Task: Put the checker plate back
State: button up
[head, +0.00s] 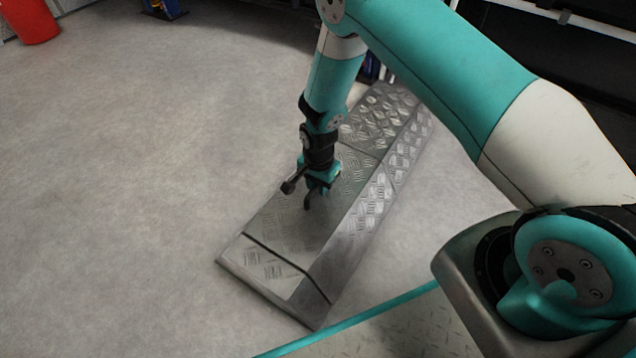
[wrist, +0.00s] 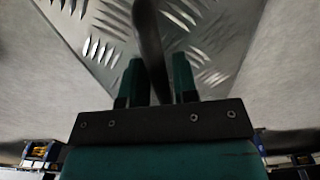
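The checker plate is a silver tread-patterned panel (head: 290,225) in the middle of a low metal walkway. A dark gap runs along its near edge, and a thinner dark seam runs along its far edge. I cannot tell whether it lies flush or slightly raised. My gripper (head: 318,180) points down over this panel. A dark hook-like bar (wrist: 150,45) stands between the two fingers (wrist: 157,82) in the wrist view, with the fingers close against both its sides. Its dark curved end (head: 307,203) shows just above the panel in the head view. Whether it touches the panel is unclear.
A small tread panel (head: 262,272) lies at the walkway's near end, and another (head: 378,112) at its far end. A sloped tread strip (head: 372,205) runs along the right side. Open grey floor (head: 130,150) lies left. A red container (head: 30,20) stands far left.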

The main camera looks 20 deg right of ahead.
jog(key=shift+o, duration=0.9)
jog(key=shift+r, duration=0.1)
jog(key=s+a+r+n+y+p, duration=0.15)
jog(key=r+p, duration=0.25)
jog(key=r, duration=0.9)
jog(key=s+a+r+n+p, duration=0.1)
jog(key=a+r+n+p, duration=0.15)
jog(key=r, duration=1.15)
jog(key=s+r+n+y, duration=0.2)
jog(key=s+r+n, duration=1.2)
jog(key=s+r, duration=0.6)
jog(key=shift+s+a+r+y+p, duration=0.15)
jog(key=shift+s+a+y+p, duration=0.25)
jog(key=shift+s, duration=0.75)
